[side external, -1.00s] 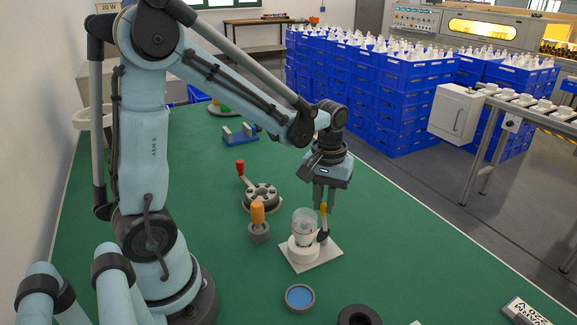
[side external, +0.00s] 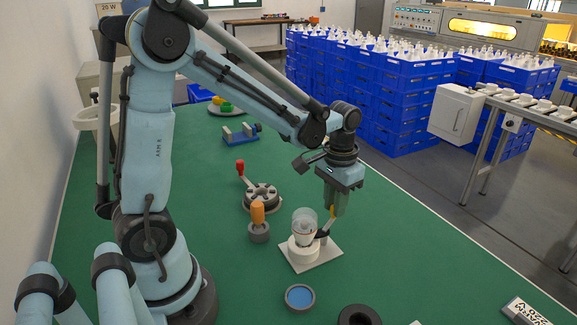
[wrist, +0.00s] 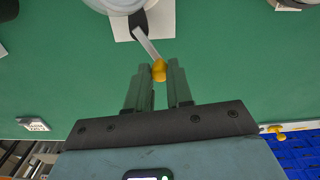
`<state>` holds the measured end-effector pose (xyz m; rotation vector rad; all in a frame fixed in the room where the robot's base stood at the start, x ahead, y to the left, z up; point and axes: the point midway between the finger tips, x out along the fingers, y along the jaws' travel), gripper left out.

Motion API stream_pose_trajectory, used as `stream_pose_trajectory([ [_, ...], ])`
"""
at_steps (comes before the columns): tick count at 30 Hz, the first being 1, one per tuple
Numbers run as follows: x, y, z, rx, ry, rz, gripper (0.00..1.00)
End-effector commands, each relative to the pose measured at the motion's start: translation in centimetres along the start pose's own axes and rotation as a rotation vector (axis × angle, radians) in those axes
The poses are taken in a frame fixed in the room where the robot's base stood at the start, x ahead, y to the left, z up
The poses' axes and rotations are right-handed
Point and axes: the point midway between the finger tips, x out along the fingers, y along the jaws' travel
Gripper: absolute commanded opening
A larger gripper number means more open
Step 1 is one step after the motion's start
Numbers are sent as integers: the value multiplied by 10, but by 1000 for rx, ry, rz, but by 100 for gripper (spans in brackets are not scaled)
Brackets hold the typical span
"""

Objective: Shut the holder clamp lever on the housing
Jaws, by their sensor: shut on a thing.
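The holder (side external: 303,253) is a white round body on a square pale plate, with a clear housing (side external: 305,226) standing upright in it. The clamp lever (side external: 325,228) is a thin grey arm with a yellow knob, at the holder's right side, leaning outward to the right. My gripper (side external: 334,208) is to the right of the housing, pointing down at the lever's end. In the wrist view the yellow knob (wrist: 158,71) sits between the fingertips (wrist: 160,72) and the grey lever (wrist: 147,44) runs up to the holder (wrist: 165,20). The jaws are shut on the knob.
An orange-handled tool (side external: 258,218) in a grey base stands left of the holder. A dark round fixture with a red handle (side external: 262,196) is behind it. A blue-topped dish (side external: 300,297) and a black ring (side external: 359,316) lie in front. The green table right of the holder is clear.

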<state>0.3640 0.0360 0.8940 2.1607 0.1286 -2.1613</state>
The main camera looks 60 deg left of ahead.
Motion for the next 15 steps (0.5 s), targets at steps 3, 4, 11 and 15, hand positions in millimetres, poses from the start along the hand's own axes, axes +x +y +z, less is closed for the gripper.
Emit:
stream_pose_trajectory([
  [3,0,1,-1,4,2,1,0],
  [4,0,1,-1,5,2,1,0],
  [11,0,1,-1,4,2,2,22],
  [15,0,1,-1,3,2,2,44],
])
